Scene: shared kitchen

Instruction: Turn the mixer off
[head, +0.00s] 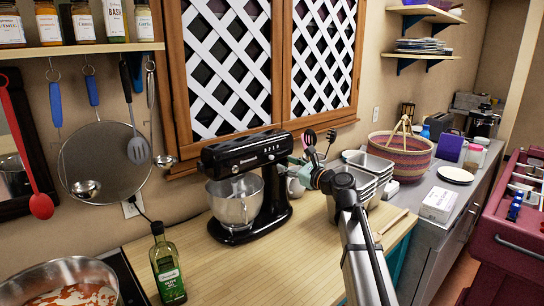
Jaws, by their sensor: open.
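A black stand mixer (262,172) with a steel bowl (236,201) stands on the wooden counter, below the lattice cabinet. Its head is down over the bowl. Whether it is running cannot be told from this one picture. My gripper (300,164) is just right of the mixer head, pointing left toward the mixer. Its fingers are small in view and appear empty. A gap to the mixer is hard to judge from this angle. My arm comes up from the lower right and hides part of the counter.
Stacked steel pans (368,170) stand right behind my arm, with a woven basket (400,152) beyond. An oil bottle (168,268) and a pan of food (60,288) are at the lower left. Utensils hang on the left wall. The counter (200,262) before the mixer is clear.

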